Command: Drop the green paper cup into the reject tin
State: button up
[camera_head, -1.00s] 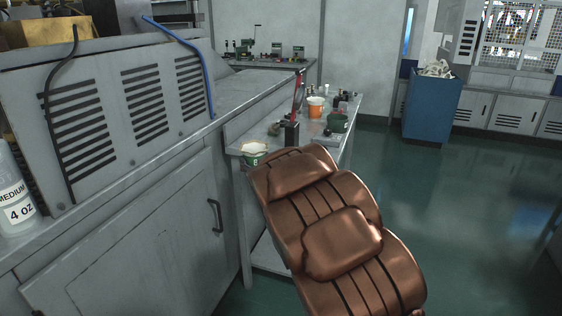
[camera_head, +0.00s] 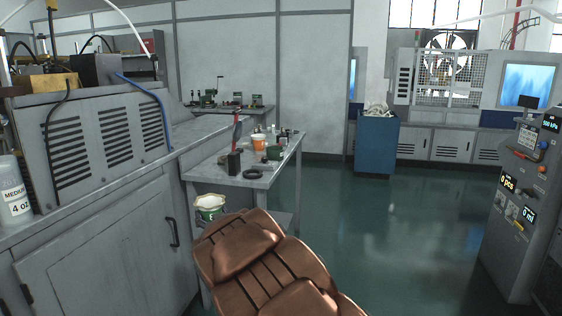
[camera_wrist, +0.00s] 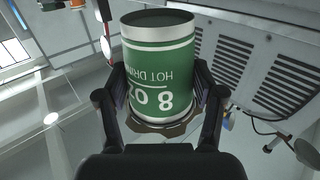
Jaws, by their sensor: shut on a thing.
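The green paper cup (camera_head: 209,212) has a white band and shows low in the head view, just above my copper-coloured arm. In the wrist view the cup (camera_wrist: 160,70) stands between the two black fingers, its "8 OZ" print upside down. My gripper (camera_wrist: 160,92) is shut on its sides. In the head view my arm hides the lower part of the cup and the fingers do not show clearly. An orange container (camera_head: 258,142) and a small dark green pot (camera_head: 273,152) stand on the grey table beyond. I cannot tell which thing is the reject tin.
The grey table (camera_head: 265,182) also bears a dark block with a red-handled tool (camera_head: 235,160) and a black ring (camera_head: 243,175). A grey cabinet (camera_head: 100,240) flanks the left. A blue bin (camera_head: 376,145) stands at the back. Open green floor (camera_head: 390,220) lies right.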

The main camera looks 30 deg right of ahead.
aim_at(276, 159)
jog(key=z, duration=1.95)
jog(key=i, duration=1.15)
jog(key=u, duration=2.35)
